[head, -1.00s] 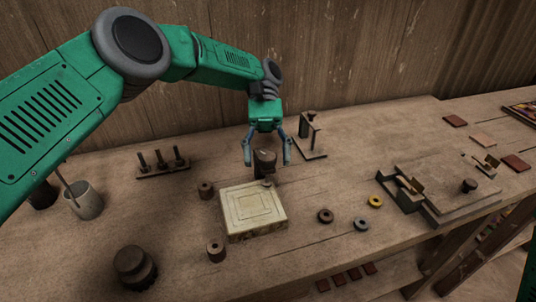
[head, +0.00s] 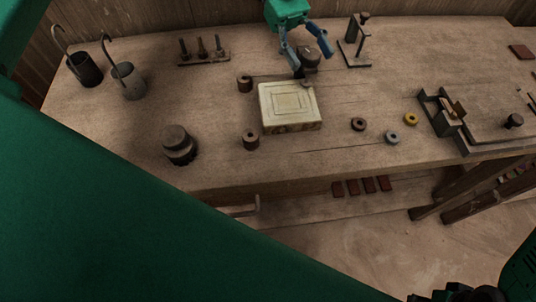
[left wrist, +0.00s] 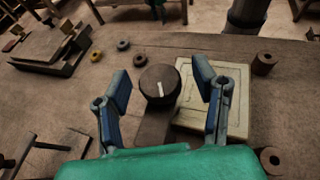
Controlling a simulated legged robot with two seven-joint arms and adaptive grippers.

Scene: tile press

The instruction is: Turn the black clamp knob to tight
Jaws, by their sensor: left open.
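The black clamp knob (head: 309,60) is a dark round knob at the back right corner of the pale square tile block (head: 290,108). In the left wrist view the knob (left wrist: 158,88) shows from above, with a short white mark on its top pointing nearly up the picture. My left gripper (head: 313,65) is open, its blue fingers on either side of the knob. In the left wrist view, gaps show between the knob and both fingers (left wrist: 161,78). How far down the fingertips reach beside it is hard to tell.
Dark cylinders (head: 245,84) (head: 250,140) stand left of the block. Small rings (head: 358,124) lie to its right. A stand (head: 354,53) is behind right, a peg rack (head: 203,52) behind left. Cups (head: 129,82) and a dark weight (head: 179,144) are further left. A fixture (head: 450,112) sits right.

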